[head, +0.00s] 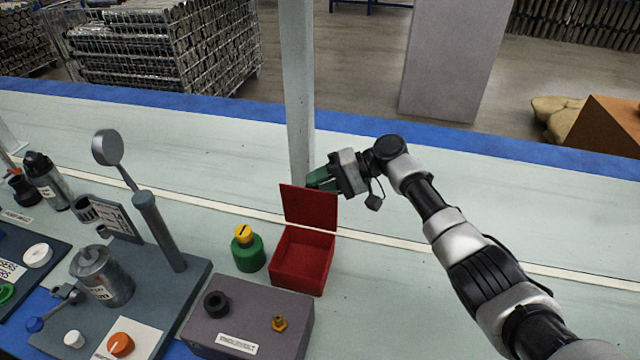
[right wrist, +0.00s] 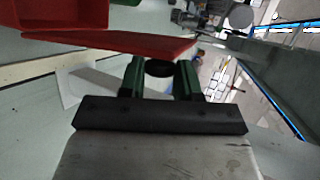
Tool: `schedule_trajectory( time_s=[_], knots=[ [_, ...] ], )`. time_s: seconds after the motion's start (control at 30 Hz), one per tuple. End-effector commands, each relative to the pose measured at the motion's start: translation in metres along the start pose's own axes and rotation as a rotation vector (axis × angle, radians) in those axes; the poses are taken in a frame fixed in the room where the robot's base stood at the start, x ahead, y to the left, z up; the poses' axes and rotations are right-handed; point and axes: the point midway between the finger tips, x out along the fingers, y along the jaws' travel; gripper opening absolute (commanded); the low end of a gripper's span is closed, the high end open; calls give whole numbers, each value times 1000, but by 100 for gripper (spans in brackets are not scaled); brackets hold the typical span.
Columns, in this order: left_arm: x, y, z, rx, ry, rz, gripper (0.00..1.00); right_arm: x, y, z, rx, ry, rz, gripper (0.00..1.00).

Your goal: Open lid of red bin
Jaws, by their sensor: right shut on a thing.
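The red bin (head: 297,281) stands on the pale bench. Its red lid (head: 309,208) is raised and stands up along the bin's back edge, so the inside is in view and looks empty. The lid also shows in the right wrist view (right wrist: 110,41), as does part of the bin (right wrist: 50,14). My right gripper (head: 318,180) is behind the lid's upper right edge. Its green fingers are shut on a dark round knob (right wrist: 158,67) close to the lid; whether the knob is fixed to the lid is hard to tell. My left gripper is out of view.
A green bottle with a yellow cap (head: 247,252) stands just left of the bin. A grey box (head: 255,305) with a black ring and a brass fitting is in front. A grey post (head: 299,90) rises behind the lid. The bench right of the bin is clear.

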Motion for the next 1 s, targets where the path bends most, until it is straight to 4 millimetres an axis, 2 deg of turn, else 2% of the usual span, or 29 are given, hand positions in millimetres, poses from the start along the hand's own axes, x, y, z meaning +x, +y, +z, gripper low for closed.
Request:
schedule_trajectory(
  time_s=[0.43, 0.47, 0.6, 0.87, 1.0],
  knots=[
    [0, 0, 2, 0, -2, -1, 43, 0, 1, -1, 8, 0, -2, 0],
    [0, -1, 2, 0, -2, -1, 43, 0, 1, -1, 8, 1, -2, 36],
    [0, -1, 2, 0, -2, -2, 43, 0, 1, -1, 8, 0, -2, 57],
    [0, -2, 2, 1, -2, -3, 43, -1, 1, 0, 8, -1, -2, 57],
    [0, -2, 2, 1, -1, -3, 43, -10, 1, -1, 8, 0, -2, 57]
  ],
)
